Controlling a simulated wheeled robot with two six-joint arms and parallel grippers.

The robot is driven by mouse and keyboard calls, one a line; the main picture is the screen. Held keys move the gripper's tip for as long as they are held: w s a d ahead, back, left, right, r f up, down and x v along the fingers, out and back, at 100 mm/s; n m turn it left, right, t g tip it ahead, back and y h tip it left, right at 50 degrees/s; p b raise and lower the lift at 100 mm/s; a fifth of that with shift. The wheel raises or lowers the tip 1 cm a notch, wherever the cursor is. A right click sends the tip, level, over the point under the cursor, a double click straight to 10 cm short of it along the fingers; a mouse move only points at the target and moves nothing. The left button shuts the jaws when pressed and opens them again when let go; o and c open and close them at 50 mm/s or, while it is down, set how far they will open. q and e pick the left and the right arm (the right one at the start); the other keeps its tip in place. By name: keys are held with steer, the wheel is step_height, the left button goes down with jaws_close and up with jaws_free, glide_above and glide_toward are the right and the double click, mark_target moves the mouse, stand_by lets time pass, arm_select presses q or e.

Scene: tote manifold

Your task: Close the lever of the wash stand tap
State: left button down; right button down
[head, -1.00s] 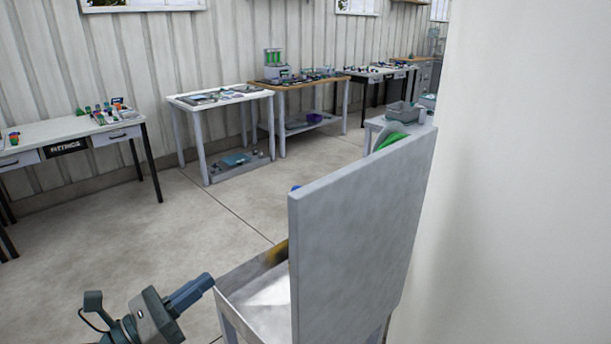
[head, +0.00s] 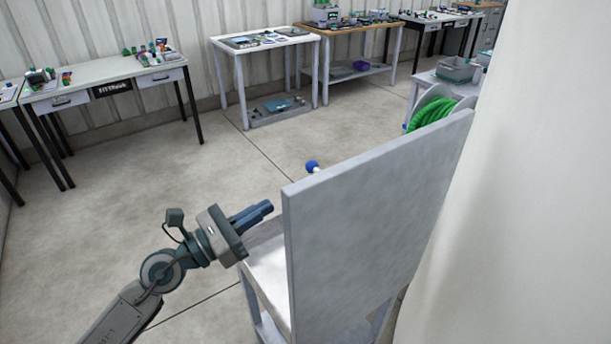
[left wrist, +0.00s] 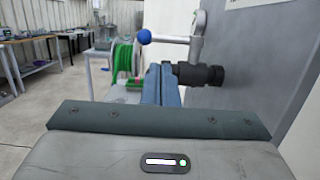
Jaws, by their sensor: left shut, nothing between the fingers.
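The wash stand (head: 375,225) shows from behind its upright grey back panel, with a pale basin (head: 268,275) at its left. The tap's lever ends in a blue ball knob (head: 312,166), which pokes out past the panel's top edge; the panel hides the rest of the tap. In the left wrist view the blue knob (left wrist: 144,36) sits on a grey lever arm (left wrist: 170,39) reaching left from the tap body (left wrist: 197,38). A black fitting (left wrist: 200,74) is below. My left gripper (head: 264,208) is shut and empty, left of the panel. Its fingers (left wrist: 161,84) appear below the lever and beside the fitting; contact cannot be told.
A green hose reel (head: 432,114) is behind the panel, near a low table with a grey bin (head: 458,70). A white wall (head: 540,190) closes the right side. Worktables (head: 110,85) line the far wall. The floor at left is clear.

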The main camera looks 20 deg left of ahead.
arm_select(q)
steer(key=p+x, duration=0.4)
steer(key=x, duration=0.6)
steer(key=shift+w+d+p, duration=0.15)
steer(key=shift+d+p, duration=0.05)
steer(key=shift+p, duration=0.15)
